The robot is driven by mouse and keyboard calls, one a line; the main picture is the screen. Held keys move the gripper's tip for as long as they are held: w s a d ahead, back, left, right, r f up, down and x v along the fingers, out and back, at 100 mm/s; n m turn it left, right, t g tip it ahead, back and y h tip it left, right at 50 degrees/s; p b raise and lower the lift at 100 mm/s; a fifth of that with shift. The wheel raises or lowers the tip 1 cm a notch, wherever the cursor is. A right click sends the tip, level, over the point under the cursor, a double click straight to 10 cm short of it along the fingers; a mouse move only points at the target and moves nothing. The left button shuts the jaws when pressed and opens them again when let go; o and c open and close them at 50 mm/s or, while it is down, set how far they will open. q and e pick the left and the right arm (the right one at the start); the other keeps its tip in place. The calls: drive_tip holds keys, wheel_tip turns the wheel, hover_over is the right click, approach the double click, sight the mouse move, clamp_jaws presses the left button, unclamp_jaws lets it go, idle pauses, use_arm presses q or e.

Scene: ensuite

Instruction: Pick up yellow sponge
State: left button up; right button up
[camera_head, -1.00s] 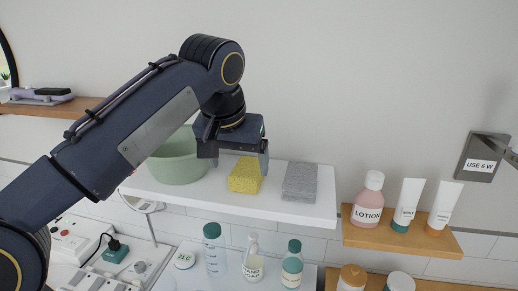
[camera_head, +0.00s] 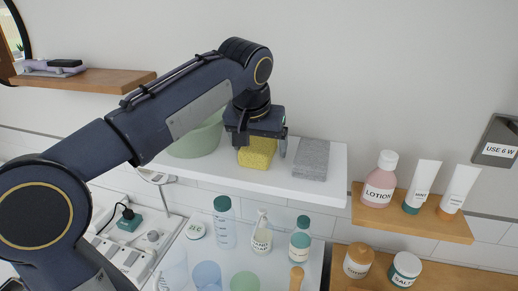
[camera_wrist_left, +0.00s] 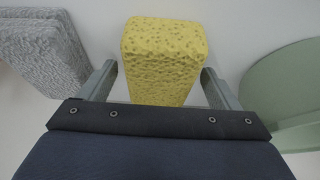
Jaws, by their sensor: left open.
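The yellow sponge (camera_head: 257,152) stands on the white wall shelf (camera_head: 317,183), between a green bowl and a grey block. My left gripper (camera_head: 262,150) is directly above it, pointing down, with its fingers apart. In the left wrist view the sponge (camera_wrist_left: 163,60) lies between the two open fingers (camera_wrist_left: 160,88), with a small gap visible on each side. The upper part of the sponge is partly hidden by the gripper in the head view. My right gripper is not in view.
The grey block (camera_head: 311,159) stands close right of the sponge, and the green bowl (camera_head: 195,142) close left. A wooden shelf (camera_head: 440,222) holds a lotion bottle (camera_head: 379,180) and tubes. Below are several bottles. The wall is close behind.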

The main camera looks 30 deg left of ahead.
use_arm(q)
drive_tip(key=shift+f, duration=0.15)
drive_tip(key=c, duration=1.1)
drive_tip(key=shift+o, duration=0.2)
drive_tip(key=shift+r, duration=0.35)
wheel_tip(320, 180, up, 2)
drive_tip(key=shift+r, duration=0.2)
drive_tip(key=s+d+r, duration=0.1)
drive_tip(key=r, duration=0.1)
drive_tip(key=s+d+r, duration=0.1)
drive_tip(key=s+r, duration=0.1)
drive_tip(key=s+d+r, duration=0.1)
drive_tip(key=r, duration=0.2)
drive_tip(key=shift+s+d, duration=0.15)
drive_tip(key=shift+d, duration=0.1)
drive_tip(key=s+d+r, duration=0.3)
drive_tip(key=s+d, duration=0.2)
drive_tip(key=s, duration=0.1)
drive_tip(key=shift+s+d+r, duration=0.15)
drive_tip(key=shift+s, duration=0.2)
